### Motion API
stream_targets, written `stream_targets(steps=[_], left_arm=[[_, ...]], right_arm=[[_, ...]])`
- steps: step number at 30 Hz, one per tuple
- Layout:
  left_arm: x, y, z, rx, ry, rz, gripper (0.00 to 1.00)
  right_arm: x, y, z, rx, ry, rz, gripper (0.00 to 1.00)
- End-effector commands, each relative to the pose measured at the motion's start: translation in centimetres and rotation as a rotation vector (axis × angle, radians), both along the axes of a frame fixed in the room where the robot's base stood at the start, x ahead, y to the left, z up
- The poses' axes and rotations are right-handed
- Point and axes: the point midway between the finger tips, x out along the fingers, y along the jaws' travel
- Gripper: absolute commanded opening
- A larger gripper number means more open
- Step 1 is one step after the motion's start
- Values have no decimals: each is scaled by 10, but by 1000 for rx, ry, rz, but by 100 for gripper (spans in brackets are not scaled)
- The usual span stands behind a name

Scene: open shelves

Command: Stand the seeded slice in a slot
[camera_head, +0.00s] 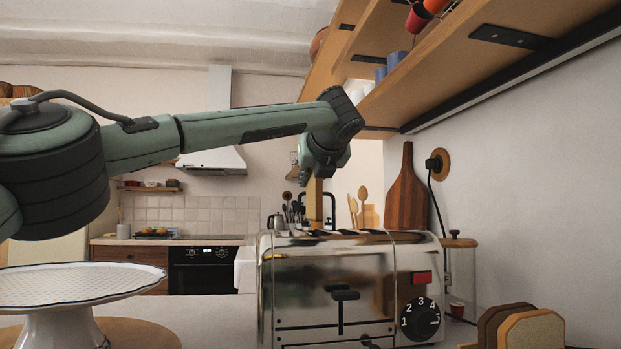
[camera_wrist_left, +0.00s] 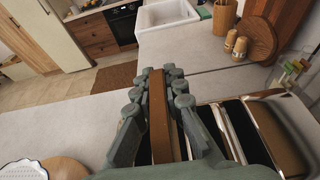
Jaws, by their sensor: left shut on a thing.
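My left gripper (camera_head: 318,172) is above the toaster, pointing down and shut on a bread slice (camera_head: 314,203). The slice shows as a narrow tan upright strip. In the left wrist view the slice (camera_wrist_left: 158,115) is a brown strip between the finger pads (camera_wrist_left: 160,85). Its seeds cannot be made out. The shiny toaster (camera_head: 335,265) has several dark slots on top. The slice's lower end meets the toaster's top edge in the head view; whether it is inside a slot cannot be told. My right gripper is not in view.
More bread slices (camera_head: 532,328) stand at the lower right. A white cake stand (camera_head: 70,283) is at the left. A wooden shelf (camera_head: 440,70) overhangs at the upper right. A cutting board (camera_head: 407,195) leans on the wall behind the toaster. A sink (camera_wrist_left: 165,14) lies beyond the counter.

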Motion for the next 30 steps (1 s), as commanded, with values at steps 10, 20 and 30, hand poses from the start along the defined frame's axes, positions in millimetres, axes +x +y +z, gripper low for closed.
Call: stream_targets(steps=[10, 20, 30], left_arm=[[0, 1, -7, -2, 0, 2, 0], [0, 0, -8, -2, 0, 1, 0], [-1, 0, -6, -2, 0, 1, 0]], right_arm=[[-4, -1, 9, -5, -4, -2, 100], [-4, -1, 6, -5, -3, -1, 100], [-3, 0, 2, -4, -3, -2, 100]])
